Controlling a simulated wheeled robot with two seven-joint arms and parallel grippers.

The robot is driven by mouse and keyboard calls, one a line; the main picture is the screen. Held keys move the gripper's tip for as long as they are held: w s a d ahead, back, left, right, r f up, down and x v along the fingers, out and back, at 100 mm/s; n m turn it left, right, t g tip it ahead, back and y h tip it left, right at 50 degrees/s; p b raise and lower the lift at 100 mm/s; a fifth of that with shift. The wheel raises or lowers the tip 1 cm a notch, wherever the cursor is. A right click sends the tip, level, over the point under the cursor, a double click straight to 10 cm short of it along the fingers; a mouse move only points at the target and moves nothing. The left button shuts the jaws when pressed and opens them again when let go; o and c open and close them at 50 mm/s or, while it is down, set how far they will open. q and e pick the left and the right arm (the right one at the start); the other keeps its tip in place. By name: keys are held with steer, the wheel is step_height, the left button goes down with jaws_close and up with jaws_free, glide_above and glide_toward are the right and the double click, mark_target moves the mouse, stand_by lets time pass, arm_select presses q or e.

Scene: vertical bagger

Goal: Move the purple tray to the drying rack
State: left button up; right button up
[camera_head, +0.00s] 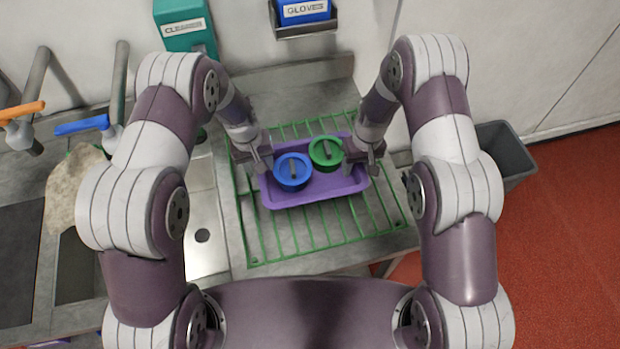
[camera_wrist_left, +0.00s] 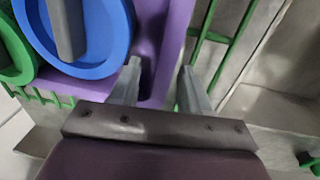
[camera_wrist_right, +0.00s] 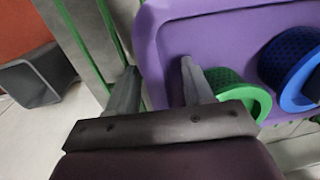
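The purple tray (camera_head: 315,193) lies on the green wire drying rack (camera_head: 345,228). A blue round part (camera_head: 292,171) and a green round part (camera_head: 325,152), each with a bar across it, sit in the tray. My left gripper (camera_head: 262,162) is at the tray's left end; in the left wrist view its spread fingers (camera_wrist_left: 160,88) straddle the rim. My right gripper (camera_head: 371,160) is at the right end; in the right wrist view its spread fingers (camera_wrist_right: 160,85) straddle the rim, one finger inside near the green part. Contact with the rim cannot be made out.
A sink (camera_head: 205,225) with orange and blue tap handles (camera_head: 82,126) lies left of the rack. A teal box (camera_head: 186,25) and a blue glove box (camera_head: 304,11) hang on the back wall. A grey bin (camera_head: 505,150) stands on the floor at right.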

arm_select(q)
steer(key=shift+a+r, duration=0.1)
arm_select(e)
steer(key=shift+d, duration=0.1)
steer(key=shift+r, duration=0.4)
arm_select(q)
step_height(320, 180, up, 12)
steer(key=a, duration=0.1)
steer(key=shift+f, duration=0.2)
arm_select(e)
step_height(320, 180, up, 11)
steer(key=shift+d, duration=0.4)
arm_select(q)
steer(key=shift+s+a, duration=0.1)
steer(key=shift+s, duration=0.05)
arm_select(e)
steer(key=shift+w+r, duration=0.1)
